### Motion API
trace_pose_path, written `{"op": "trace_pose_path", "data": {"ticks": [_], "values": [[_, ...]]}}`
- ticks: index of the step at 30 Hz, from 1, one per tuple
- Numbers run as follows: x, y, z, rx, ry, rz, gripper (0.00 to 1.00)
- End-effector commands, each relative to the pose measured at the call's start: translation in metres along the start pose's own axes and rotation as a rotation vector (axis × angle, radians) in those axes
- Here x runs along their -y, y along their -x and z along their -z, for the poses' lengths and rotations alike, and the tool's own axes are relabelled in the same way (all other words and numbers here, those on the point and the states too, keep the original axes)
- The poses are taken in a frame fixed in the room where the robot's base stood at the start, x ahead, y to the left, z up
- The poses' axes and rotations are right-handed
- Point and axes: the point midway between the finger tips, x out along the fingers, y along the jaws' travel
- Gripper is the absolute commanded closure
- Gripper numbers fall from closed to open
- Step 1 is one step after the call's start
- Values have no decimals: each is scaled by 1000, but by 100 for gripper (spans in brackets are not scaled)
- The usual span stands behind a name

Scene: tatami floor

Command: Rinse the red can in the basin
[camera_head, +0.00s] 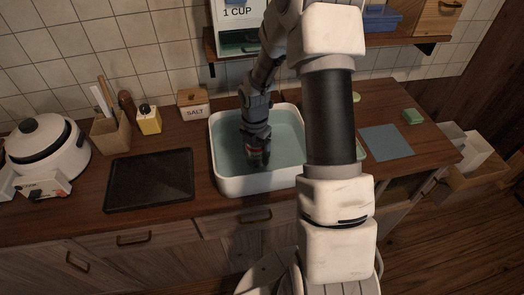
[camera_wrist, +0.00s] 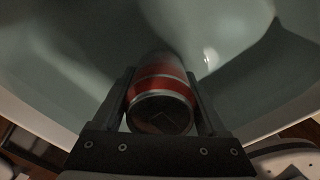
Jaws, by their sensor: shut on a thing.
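The white basin (camera_head: 228,183) stands on the wooden counter and holds pale blue-green water. My gripper (camera_head: 258,160) points down inside the basin, left of its middle. In the wrist view my gripper (camera_wrist: 163,110) is shut on the red can (camera_wrist: 160,88), with one finger on each side of it. The can's silver end faces the wrist camera, and its far part is dim against the basin's inside. In the head view only a little red of the can shows at the fingertips; my arm and gripper hide the rest. My arm also covers the basin's right side.
A black tray (camera_head: 150,181) lies left of the basin, with a white cooker (camera_head: 45,150) farther left. A salt box (camera_head: 193,104), a yellow bottle (camera_head: 149,120) and a utensil holder (camera_head: 110,134) stand behind. A blue-grey mat (camera_head: 386,141) and a green sponge (camera_head: 412,116) lie at right. A shelf hangs above.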

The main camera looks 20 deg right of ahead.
Motion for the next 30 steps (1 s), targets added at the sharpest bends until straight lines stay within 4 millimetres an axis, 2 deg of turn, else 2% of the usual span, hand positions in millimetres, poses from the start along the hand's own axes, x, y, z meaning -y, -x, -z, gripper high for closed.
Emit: {"op": "trace_pose_path", "data": {"ticks": [14,30], "values": [[-3,1,3,0,-2,0,76],[28,1,-28,0,-4,-1,76]]}}
